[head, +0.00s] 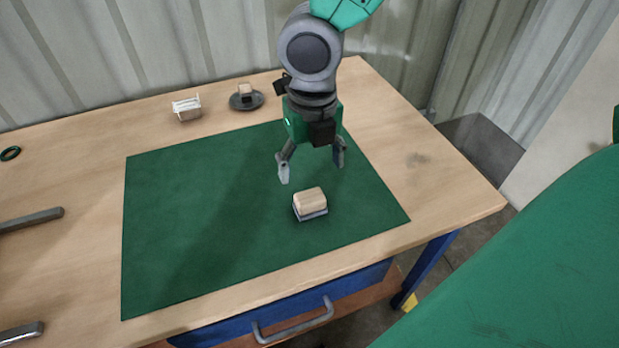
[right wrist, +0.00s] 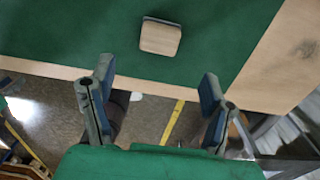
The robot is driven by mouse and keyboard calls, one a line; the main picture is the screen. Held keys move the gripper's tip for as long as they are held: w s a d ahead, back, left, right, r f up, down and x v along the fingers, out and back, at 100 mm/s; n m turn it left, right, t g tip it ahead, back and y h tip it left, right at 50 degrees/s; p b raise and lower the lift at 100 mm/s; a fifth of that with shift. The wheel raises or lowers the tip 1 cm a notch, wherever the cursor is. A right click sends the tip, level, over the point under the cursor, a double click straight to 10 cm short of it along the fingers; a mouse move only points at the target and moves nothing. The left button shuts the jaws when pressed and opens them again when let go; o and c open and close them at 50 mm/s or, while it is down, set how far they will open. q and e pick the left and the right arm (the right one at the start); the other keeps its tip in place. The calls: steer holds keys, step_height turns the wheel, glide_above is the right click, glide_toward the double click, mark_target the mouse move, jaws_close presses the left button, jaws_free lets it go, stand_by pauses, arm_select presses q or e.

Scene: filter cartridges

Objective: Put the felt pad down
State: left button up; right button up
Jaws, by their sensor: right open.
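A small block with a pale wooden top and a thin grey-blue layer under it, which looks like the felt pad (head: 310,203), rests flat on the green mat (head: 180,230), right of the mat's middle. It also shows near the top of the right wrist view (right wrist: 160,37). My right gripper (head: 311,168) is open and empty, above the mat and a little behind the block, apart from it. In the right wrist view, the block lies beyond the spread fingers (right wrist: 157,85), with nothing between them. My left gripper is not in view.
A white open holder (head: 187,107) and a dark round dish (head: 239,103) with a small wooden-topped piece stand along the back edge. A dark ring (head: 10,153) and grey bars (head: 30,220) lie at the left. Most of the mat is clear.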

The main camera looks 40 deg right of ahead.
step_height(320, 180, up, 3)
steer(key=shift+f+p, duration=0.1)
steer(key=shift+p, duration=0.2)
stand_by(0.4)
